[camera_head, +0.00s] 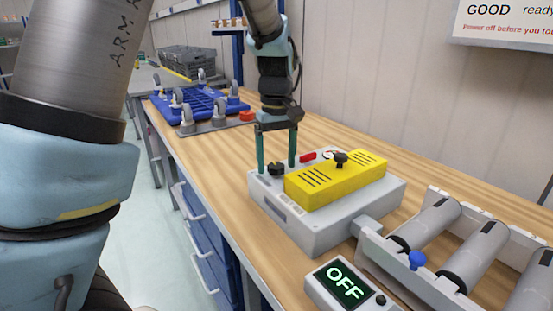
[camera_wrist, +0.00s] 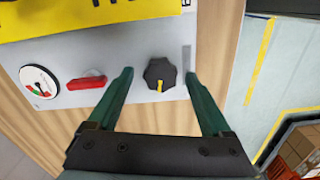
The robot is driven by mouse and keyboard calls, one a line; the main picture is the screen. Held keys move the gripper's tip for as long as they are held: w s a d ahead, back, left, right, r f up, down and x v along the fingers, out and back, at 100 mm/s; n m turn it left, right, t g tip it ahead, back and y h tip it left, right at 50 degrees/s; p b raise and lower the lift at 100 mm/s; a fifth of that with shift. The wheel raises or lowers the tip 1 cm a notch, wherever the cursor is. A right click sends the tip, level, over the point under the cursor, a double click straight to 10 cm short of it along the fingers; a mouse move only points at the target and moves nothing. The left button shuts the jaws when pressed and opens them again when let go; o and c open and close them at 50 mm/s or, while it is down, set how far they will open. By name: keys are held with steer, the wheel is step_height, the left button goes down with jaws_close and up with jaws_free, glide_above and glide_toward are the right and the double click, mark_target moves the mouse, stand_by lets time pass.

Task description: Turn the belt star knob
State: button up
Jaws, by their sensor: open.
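A black lobed knob (camera_head: 276,169) sits on the grey box (camera_head: 318,235) near its back-left corner. In the wrist view the knob (camera_wrist: 160,75) carries a yellow pointer line aimed toward the bottom of the picture. My gripper (camera_head: 276,167) is open and points down, with one green finger on each side of the knob. In the wrist view my gripper (camera_wrist: 158,76) shows the knob between its fingertips, with gaps on both sides. I cannot tell how deep the fingertips reach beside it.
A red lever (camera_wrist: 87,83) and a dial gauge (camera_wrist: 38,81) sit beside the knob. A roller conveyor with a blue knob (camera_head: 417,260) and an OFF display (camera_head: 342,283) stand at front right.

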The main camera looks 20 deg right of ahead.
jaws_close()
stand_by(0.8)
